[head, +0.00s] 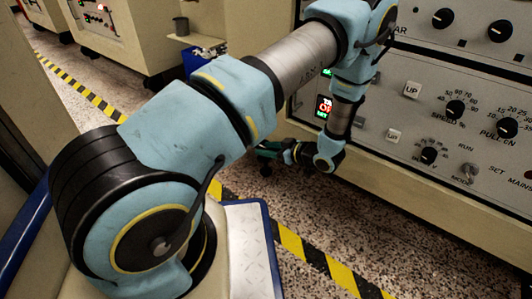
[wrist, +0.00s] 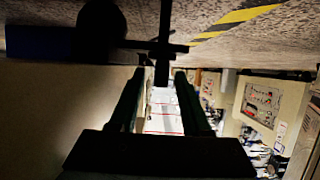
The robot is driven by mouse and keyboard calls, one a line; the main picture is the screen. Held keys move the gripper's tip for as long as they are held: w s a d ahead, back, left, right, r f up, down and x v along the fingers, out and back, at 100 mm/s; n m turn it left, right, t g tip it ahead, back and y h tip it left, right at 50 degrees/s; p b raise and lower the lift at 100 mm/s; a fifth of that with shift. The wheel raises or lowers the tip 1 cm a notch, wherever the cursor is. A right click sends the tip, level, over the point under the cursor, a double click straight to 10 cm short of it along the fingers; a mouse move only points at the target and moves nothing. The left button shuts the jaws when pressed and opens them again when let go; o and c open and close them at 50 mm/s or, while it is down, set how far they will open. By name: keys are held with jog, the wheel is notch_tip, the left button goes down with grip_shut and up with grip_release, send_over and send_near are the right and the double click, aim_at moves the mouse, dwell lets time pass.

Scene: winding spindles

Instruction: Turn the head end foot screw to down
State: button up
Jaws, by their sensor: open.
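My gripper (head: 268,155) is low over the floor, near the bottom left corner of the grey machine in the head view. In the wrist view, which looks upside down, its two dark green fingers (wrist: 160,78) are apart with nothing held between them. A dark upright stem with a thin crossbar (wrist: 164,38), which looks like the foot screw, stands just beyond the fingertips, in line with the gap. The stem's lower end appears near or between the tips; I cannot tell whether they touch. The foot screw is not distinguishable in the head view.
A dark round shape (wrist: 101,28), perhaps a wheel, is beside the stem. The machine's control panel (head: 425,110) with knobs and switches is above right of my gripper. Speckled floor (head: 300,215) with yellow and black tape (head: 315,258) is open in front. Other cabinets (head: 125,35) stand behind.

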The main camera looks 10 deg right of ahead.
jog(key=shift+w+a, duration=0.2)
grip_shut()
dwell(0.3)
jog(key=shift+f, duration=0.1)
